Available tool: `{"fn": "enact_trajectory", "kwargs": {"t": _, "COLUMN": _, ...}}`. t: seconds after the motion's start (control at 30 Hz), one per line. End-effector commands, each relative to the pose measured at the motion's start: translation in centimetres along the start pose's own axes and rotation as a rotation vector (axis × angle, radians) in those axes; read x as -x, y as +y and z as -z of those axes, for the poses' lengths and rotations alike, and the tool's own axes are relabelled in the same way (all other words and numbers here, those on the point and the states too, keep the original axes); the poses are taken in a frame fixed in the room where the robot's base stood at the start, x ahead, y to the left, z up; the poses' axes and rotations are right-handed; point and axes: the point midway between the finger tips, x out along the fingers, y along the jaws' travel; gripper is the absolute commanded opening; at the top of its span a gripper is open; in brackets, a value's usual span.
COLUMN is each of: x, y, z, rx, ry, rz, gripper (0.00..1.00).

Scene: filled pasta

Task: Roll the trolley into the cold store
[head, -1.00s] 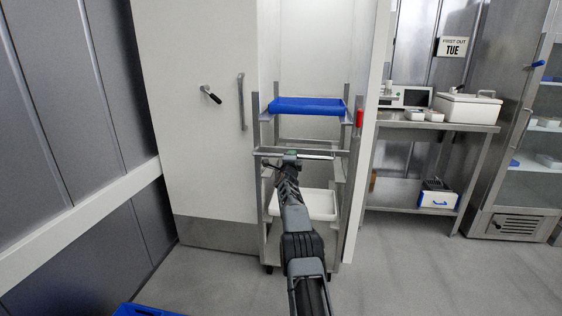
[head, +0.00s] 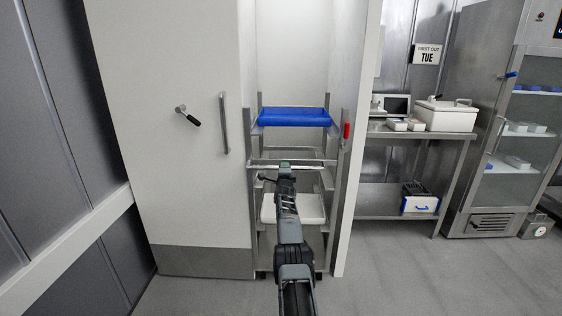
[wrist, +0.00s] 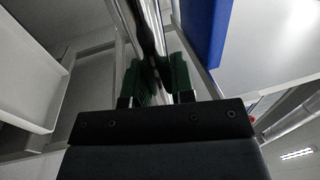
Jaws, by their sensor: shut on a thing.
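The trolley (head: 335,205) is a tall metal rack with a blue tray (head: 293,118) on top and a white tray (head: 308,209) lower down. It stands upright in the white opening of the cold store (head: 285,50), between its side edges. My gripper (head: 286,166) is shut on the trolley's horizontal push bar (head: 312,163). In the wrist view the shiny bar (wrist: 152,35) passes between the green finger pads (wrist: 158,80). The blue tray also shows there (wrist: 203,30). My arm hides part of the lower trolley and its wheels.
A white door panel (head: 165,80) with a lever and a vertical handle (head: 223,123) is left of the opening. The white jamb (head: 358,150) is close on the right, before a steel table (head: 385,205). Grey floor (head: 400,285) is clear at the right front.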

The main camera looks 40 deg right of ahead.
Motion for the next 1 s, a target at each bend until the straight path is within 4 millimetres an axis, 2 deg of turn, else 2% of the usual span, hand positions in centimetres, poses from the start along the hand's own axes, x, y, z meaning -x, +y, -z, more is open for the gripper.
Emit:
{"fn": "enact_trajectory", "kwargs": {"t": 0.03, "x": -0.1, "y": -0.49, "z": -0.02, "rx": 0.002, "ry": -0.003, "rz": 0.001, "gripper": 0.0}}
{"fn": "enact_trajectory", "kwargs": {"t": 0.57, "x": 0.02, "y": -0.08, "z": -0.11, "rx": 0.0, "ry": -0.009, "rz": 0.003, "gripper": 0.0}}
{"fn": "enact_trajectory", "kwargs": {"t": 0.6, "x": 0.02, "y": -0.08, "z": -0.11, "rx": 0.0, "ry": -0.009, "rz": 0.003, "gripper": 0.24}}
{"fn": "enact_trajectory", "kwargs": {"t": 0.83, "x": 0.02, "y": -0.02, "z": -0.02, "rx": -0.001, "ry": -0.008, "rz": 0.002, "gripper": 0.46}}
{"fn": "enact_trajectory", "kwargs": {"t": 1.0, "x": 0.01, "y": 0.02, "z": 0.08, "rx": -0.001, "ry": -0.006, "rz": 0.001, "gripper": 0.47}}
